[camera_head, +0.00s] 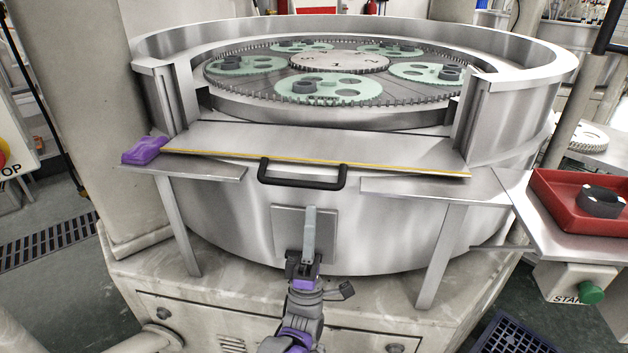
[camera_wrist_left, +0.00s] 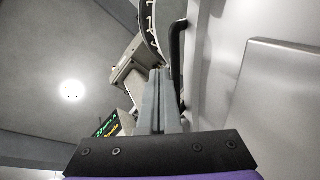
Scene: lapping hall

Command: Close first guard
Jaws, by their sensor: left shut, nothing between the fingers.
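The first guard (camera_head: 300,145) appears to be the metal panel with a yellow-lined front edge in the front gap of the round machine wall. It lies folded down and outward, leaving the gap open. Its black bar handle (camera_head: 304,185) sits just below that edge. My left gripper (camera_head: 310,209) is shut and empty, pointing up in front of the machine's drum, below the handle and apart from it. My right gripper is not in view.
Inside the ring, green carriers (camera_head: 330,90) lie on the toothed plate. A purple cloth-like item (camera_head: 145,150) rests on the left ledge (camera_head: 205,173). The right ledge (camera_head: 420,189) flanks the handle. A red tray (camera_head: 570,215) stands on the right, above a green start button (camera_head: 591,293).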

